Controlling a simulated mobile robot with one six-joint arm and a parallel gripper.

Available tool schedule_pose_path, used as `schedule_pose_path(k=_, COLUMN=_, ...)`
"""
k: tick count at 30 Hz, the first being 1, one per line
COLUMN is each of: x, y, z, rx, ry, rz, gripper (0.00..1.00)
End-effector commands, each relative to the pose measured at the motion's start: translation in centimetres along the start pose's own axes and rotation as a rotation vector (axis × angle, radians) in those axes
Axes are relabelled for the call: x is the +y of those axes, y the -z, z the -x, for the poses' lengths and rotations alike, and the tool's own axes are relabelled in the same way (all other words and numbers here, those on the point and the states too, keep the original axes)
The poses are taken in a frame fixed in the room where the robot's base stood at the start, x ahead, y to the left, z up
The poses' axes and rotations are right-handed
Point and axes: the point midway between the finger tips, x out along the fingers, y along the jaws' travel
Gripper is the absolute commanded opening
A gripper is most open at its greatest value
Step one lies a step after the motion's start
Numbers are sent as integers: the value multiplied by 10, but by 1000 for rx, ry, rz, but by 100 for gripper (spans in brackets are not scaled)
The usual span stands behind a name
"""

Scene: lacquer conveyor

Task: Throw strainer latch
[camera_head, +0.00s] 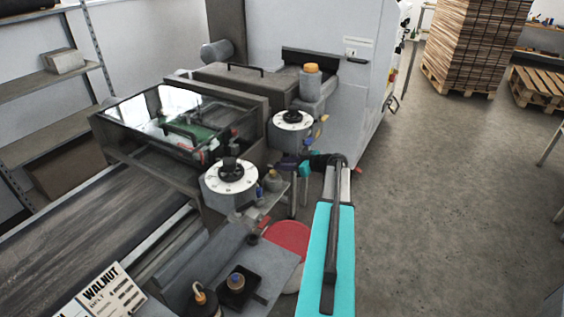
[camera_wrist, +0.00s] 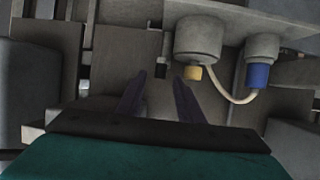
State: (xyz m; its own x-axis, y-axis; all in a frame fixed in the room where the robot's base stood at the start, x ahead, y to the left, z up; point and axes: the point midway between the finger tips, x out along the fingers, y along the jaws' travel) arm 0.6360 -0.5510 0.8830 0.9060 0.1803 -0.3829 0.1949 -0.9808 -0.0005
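My gripper (camera_head: 290,164) is at the machine's right side, beside the white dials, at the end of my turquoise arm. In the wrist view its two dark fingers (camera_wrist: 160,88) stand apart with nothing visibly between them. Just beyond the fingertips is a small dark upright piece (camera_wrist: 161,70); I cannot tell whether it is the strainer latch. To its right hangs a grey cylinder (camera_wrist: 199,38) with a yellow end (camera_wrist: 193,73). A pale hose (camera_wrist: 230,97) loops toward a second cylinder with a blue end (camera_wrist: 258,75). No part is clearly identifiable as the latch.
Two white dials (camera_head: 292,120) (camera_head: 231,176) and a glazed hood (camera_head: 170,115) stand beside my gripper. An orange-capped canister (camera_head: 312,82) is behind. A WALNUT card (camera_head: 105,293) and small bottles (camera_head: 201,298) are in front. Floor at right (camera_head: 440,190) is clear.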

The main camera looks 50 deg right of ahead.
Motion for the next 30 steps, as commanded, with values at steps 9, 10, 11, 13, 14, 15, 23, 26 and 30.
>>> schedule_pose_path(k=9, x=1, y=0, z=-12, rx=1, ry=-2, rz=0, gripper=34)
schedule_pose_path(k=10, x=1, y=0, z=-12, rx=1, ry=-2, rz=0, gripper=34)
schedule_pose_path(k=11, x=1, y=0, z=-12, rx=1, ry=-2, rz=0, gripper=34)
schedule_pose_path(k=13, x=1, y=0, z=-12, rx=1, ry=-2, rz=0, gripper=34)
schedule_pose_path(k=14, x=1, y=0, z=-12, rx=1, ry=-2, rz=0, gripper=34)
schedule_pose_path(k=15, x=1, y=0, z=-12, rx=0, ry=-2, rz=0, gripper=34)
schedule_pose_path(k=23, x=1, y=0, z=-11, rx=0, ry=-2, rz=0, gripper=0)
schedule_pose_path(k=26, x=1, y=-1, z=-11, rx=0, ry=-3, rz=-1, gripper=0)
schedule_pose_path(k=30, x=-1, y=-2, z=-12, rx=-1, ry=-14, rz=-6, gripper=0)
